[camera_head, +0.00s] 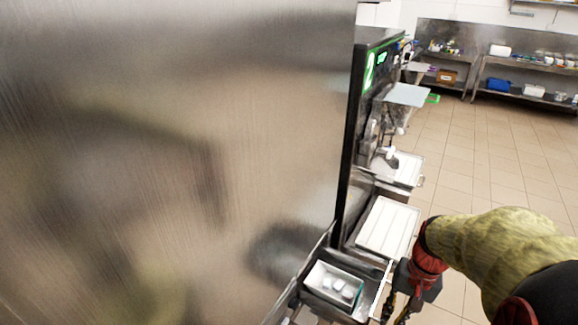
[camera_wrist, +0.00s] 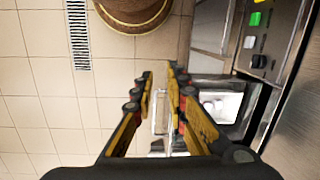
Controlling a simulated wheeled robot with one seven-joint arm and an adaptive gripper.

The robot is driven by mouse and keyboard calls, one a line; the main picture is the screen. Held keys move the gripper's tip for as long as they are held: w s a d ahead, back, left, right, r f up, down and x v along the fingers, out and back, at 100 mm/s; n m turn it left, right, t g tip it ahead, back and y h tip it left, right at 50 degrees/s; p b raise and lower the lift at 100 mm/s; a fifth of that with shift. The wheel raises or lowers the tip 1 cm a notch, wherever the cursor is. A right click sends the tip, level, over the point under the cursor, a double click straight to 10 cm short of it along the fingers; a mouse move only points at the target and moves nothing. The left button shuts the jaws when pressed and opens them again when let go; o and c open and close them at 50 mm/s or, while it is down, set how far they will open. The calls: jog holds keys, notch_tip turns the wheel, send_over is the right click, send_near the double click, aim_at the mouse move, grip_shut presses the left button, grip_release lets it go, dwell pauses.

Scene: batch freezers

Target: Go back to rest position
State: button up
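My arm comes in from the lower right of the head view, with a yellow-green sleeve and a red and black wrist. My gripper (camera_head: 396,304) points down beside the front of the batch freezer (camera_head: 353,140), partly cut off by the lower picture edge. In the wrist view my gripper (camera_wrist: 162,72) has its two yellow and black fingers apart. I see nothing clamped between them; floor tiles and a thin pale, handle-like part show through the gap, at a depth I cannot tell.
A large brushed-metal panel (camera_head: 180,150) fills the left. White trays (camera_head: 388,228) and a small container with white items (camera_head: 333,285) sit along the machine fronts. Control buttons (camera_wrist: 257,40) are right in the wrist view. Tiled floor (camera_head: 470,150) lies open toward the far shelves (camera_head: 520,92).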

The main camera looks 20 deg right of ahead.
jog(key=w+a+r+n+t+h, duration=0.1)
jog(key=a+r+n+t, duration=0.4)
jog(key=a+r+n, duration=0.4)
jog(key=a+r, duration=0.6)
jog(key=a, duration=0.4)
jog(key=shift+w+t+h, duration=0.3)
jog(key=shift+w+h, duration=0.05)
jog(key=shift+h, duration=0.05)
